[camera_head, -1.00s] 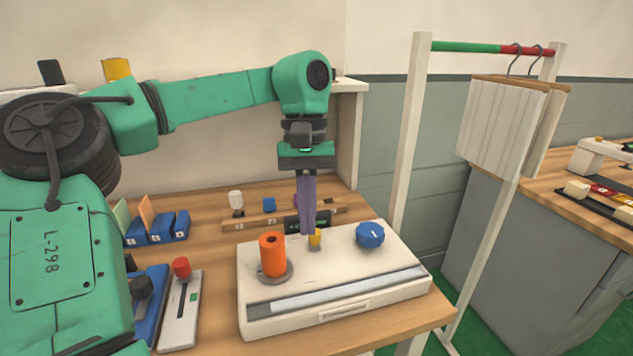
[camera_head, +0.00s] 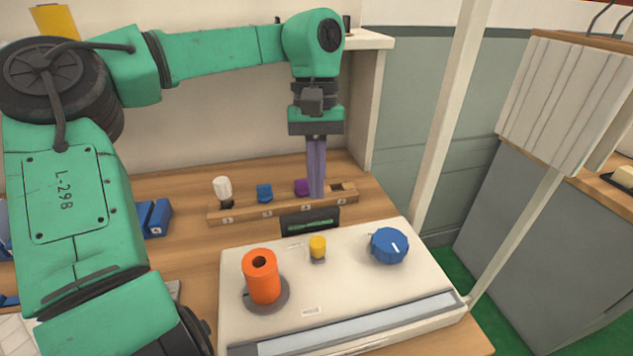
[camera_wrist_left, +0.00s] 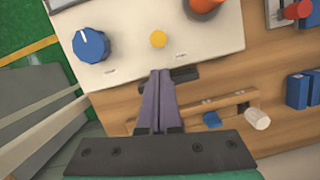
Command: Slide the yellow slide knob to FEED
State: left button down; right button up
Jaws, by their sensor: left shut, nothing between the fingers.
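The yellow slide knob (camera_head: 317,246) is a small cylinder on the cream machine panel (camera_head: 235,322), between the orange spool (camera_head: 261,278) and the blue dial (camera_head: 389,245). The knob also shows in the left wrist view (camera_wrist_left: 158,39). My left gripper (camera_head: 317,196) points down with its purple fingers together and nothing between them. It is behind the knob in the head view, apart from it, near the small dark display (camera_head: 309,222). In the left wrist view the fingertips (camera_wrist_left: 158,73) lie just short of the panel's edge. The panel lettering is too small to read. My right gripper is out of view.
A wooden rack (camera_head: 240,213) holding a white bulb-like piece (camera_head: 222,188), a blue piece and a purple piece stands behind the panel. A white post (camera_head: 447,120) and hanging white slats (camera_head: 560,95) are at the right. The panel around the knob is clear.

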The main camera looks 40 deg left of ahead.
aim_at(317, 244)
pick_arm(q)
jog(key=x, duration=0.6)
jog(key=shift+s+d+f, duration=0.1)
jog(key=shift+s, duration=0.05)
jog(key=shift+f, duration=0.35)
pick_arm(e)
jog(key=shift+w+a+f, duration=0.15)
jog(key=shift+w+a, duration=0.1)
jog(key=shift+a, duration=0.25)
pick_arm(q)
jog(key=shift+d, duration=0.1)
jog(key=s+d, duration=0.1)
jog(key=d, duration=0.1)
jog(key=s+d+b, duration=0.1)
jog(key=s+d, duration=0.1)
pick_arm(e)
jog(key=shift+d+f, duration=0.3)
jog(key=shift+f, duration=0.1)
